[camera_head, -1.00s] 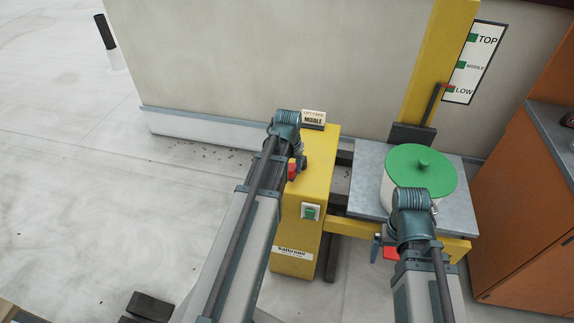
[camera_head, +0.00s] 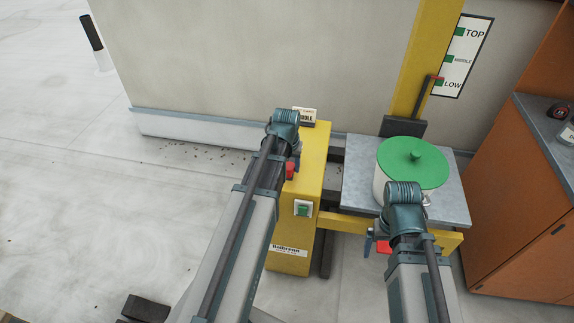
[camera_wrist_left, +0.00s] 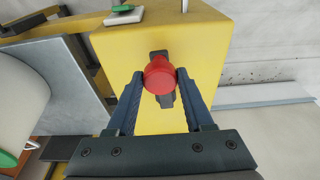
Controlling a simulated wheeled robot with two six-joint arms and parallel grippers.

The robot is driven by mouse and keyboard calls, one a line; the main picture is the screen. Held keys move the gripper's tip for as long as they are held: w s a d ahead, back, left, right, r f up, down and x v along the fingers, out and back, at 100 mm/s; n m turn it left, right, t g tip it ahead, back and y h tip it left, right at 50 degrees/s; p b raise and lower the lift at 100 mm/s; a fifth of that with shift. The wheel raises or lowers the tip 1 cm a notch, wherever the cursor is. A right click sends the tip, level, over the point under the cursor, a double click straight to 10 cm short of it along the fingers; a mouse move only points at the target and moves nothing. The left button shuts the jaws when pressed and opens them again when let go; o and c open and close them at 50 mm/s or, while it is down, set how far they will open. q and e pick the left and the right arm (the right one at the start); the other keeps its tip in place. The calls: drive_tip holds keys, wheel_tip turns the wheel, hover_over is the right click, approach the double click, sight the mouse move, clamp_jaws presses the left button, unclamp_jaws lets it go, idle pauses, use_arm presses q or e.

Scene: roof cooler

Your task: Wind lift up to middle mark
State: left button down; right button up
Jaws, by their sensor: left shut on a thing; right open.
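The yellow lift box (camera_head: 312,165) stands in the middle of the head view, with a green button (camera_head: 303,208) on its face. My left gripper (camera_wrist_left: 161,82) is shut on the red crank knob (camera_wrist_left: 160,73) on the box's side. The lift platform (camera_head: 359,185) carries a white pot with a green lid (camera_head: 415,163). The scale board (camera_head: 462,55) reads TOP, MIDDLE and LOW, and the red pointer (camera_head: 437,78) is at LOW. My right gripper (camera_head: 383,243) is by the platform's front, mostly hidden by its wrist; part of a blue lever and a red piece show beside it.
An orange cabinet (camera_head: 525,205) with a grey top stands close on the right. A pale wall (camera_head: 260,65) runs behind the lift. A card (camera_head: 304,115) stands on the box. Dark blocks (camera_head: 146,308) lie at the lower left.

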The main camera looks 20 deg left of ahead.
use_arm(q)
drive_tip(key=shift+d, duration=0.2)
drive_tip(key=shift+w+d, duration=0.3)
drive_tip(key=shift+d, duration=0.6)
drive_tip(key=shift+w+d, duration=0.6)
drive_tip(key=shift+d, duration=0.2)
drive_tip(key=shift+w+d, duration=0.65)
drive_tip(key=shift+w, duration=0.1)
drive_tip(key=shift+w+d, duration=0.55)
drive_tip(key=shift+w, duration=0.35)
